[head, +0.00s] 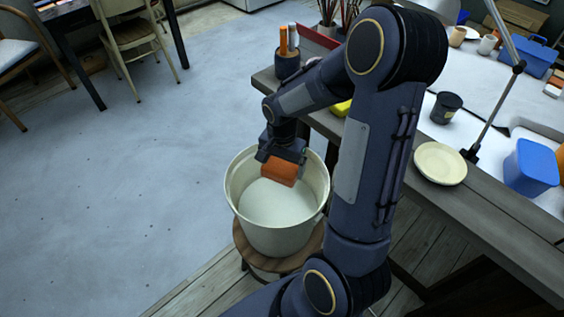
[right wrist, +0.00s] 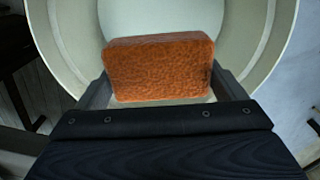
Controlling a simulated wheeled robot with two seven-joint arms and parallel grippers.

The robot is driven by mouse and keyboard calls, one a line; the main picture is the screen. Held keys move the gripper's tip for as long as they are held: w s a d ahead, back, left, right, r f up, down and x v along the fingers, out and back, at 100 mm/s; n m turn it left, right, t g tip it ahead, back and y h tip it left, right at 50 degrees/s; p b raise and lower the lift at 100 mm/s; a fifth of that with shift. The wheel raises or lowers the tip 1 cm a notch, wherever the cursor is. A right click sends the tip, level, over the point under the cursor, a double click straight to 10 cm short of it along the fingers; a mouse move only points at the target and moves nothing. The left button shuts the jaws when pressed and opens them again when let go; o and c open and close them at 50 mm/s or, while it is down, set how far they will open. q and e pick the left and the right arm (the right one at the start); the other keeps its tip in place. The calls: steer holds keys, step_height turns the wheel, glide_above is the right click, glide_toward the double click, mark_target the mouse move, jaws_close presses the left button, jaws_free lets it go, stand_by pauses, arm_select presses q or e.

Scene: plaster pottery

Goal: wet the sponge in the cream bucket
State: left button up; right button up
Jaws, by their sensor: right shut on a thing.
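The orange sponge (head: 279,171) is held in my right gripper (head: 280,160), over the mouth of the cream bucket (head: 277,236). In the right wrist view the sponge (right wrist: 160,68) sits between the two fingers of the gripper (right wrist: 160,90), with the bucket's pale inside (right wrist: 245,40) around and below it. The bucket stands on a round wooden stool (head: 262,262). Its inside shows a pale, even surface; I cannot tell how deep the sponge is relative to it. My left gripper is not in view.
A long table (head: 500,222) runs along the right with a cream plate (head: 440,164), a dark cup (head: 446,107), a lamp (head: 496,110) and a blue container (head: 531,167). A pot of tools (head: 287,62) stands at its far corner. Open floor (head: 130,180) lies to the left.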

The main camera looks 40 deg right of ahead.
mark_target(282, 164)
step_height(282, 164, down, 18)
steer(key=b, duration=1.4)
steer(key=shift+r, duration=0.15)
step_height(282, 164, up, 22)
steer(key=p, duration=1.8)
steer(key=shift+f, duration=0.25)
stand_by(2.1)
step_height(282, 164, up, 4)
steer(key=p, duration=0.3)
